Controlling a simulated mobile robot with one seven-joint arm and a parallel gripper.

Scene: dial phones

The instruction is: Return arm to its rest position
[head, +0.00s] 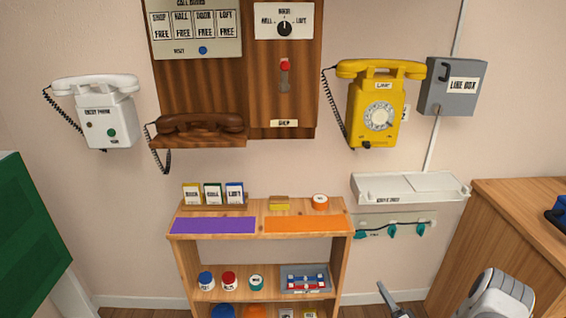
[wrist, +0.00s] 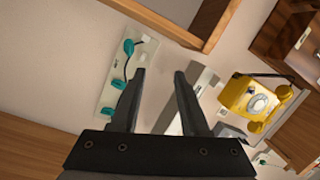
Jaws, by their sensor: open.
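My gripper (wrist: 158,85) is open in the wrist view, its two dark fingers apart with nothing between them. In the head view a finger of my gripper (head: 390,300) shows at the bottom edge, low and right of the shelf, beside my white arm link. The wrist view is tilted. Beyond the fingers it shows the wall, a strip with teal hooks (wrist: 128,48) to the left and the yellow phone (wrist: 255,98) to the right. The fingers appear apart from these things. Most of my arm is outside the head view.
A wooden shelf (head: 260,260) with cards, jars and a tray stands left of my gripper. A wooden cabinet (head: 520,215) is at right. A white ledge (head: 410,187) and grey line box (head: 452,86) are on the wall. A green panel (head: 30,230) is at far left.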

